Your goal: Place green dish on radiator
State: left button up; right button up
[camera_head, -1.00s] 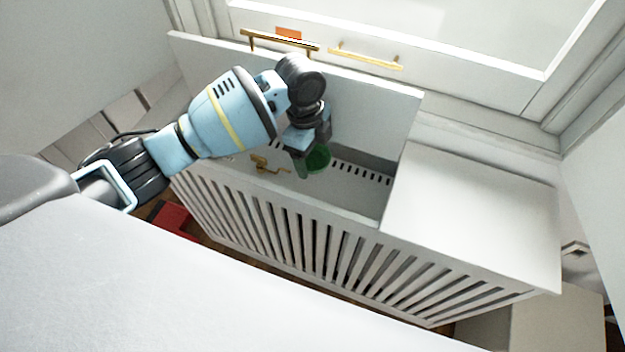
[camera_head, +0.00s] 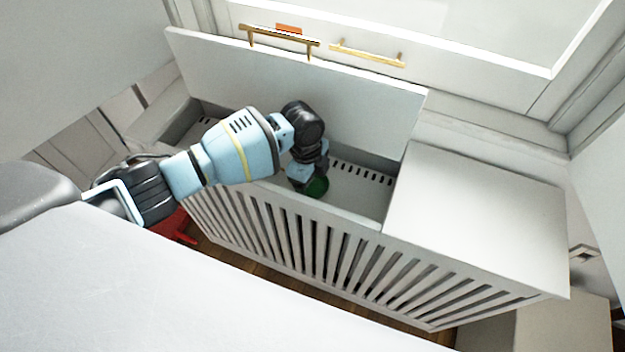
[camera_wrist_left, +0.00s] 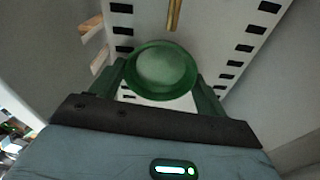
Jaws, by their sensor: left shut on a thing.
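The green dish (camera_head: 316,186) is held at the end of my left gripper (camera_head: 307,184), inside the open white radiator cover. In the left wrist view the round green dish (camera_wrist_left: 161,70) lies between the two fingers of my left gripper (camera_wrist_left: 163,92), which are shut on it. The white slotted radiator (camera_head: 352,186) is below the dish; the wrist view also shows its slotted top (camera_wrist_left: 215,30). I cannot tell whether the dish touches it. My right gripper is in neither view.
The raised lid (camera_head: 370,95) stands behind the arm, and the slatted front (camera_head: 350,250) rises before it. A flat closed section (camera_head: 480,210) is at the right. Brass handles (camera_head: 365,56) are on the back wall. A red object (camera_head: 177,226) is on the floor at left.

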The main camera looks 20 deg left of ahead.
pick_arm(q)
jog(key=shift+f, duration=0.1)
jog(key=o, duration=0.8)
jog(key=shift+r, duration=0.6)
jog(key=r, duration=0.3)
jog(key=a+r+p, duration=0.1)
jog(key=r, duration=0.7)
jog(key=shift+a+p, duration=0.2)
jog(key=shift+p, duration=0.2)
jog(key=shift+w, duration=0.1)
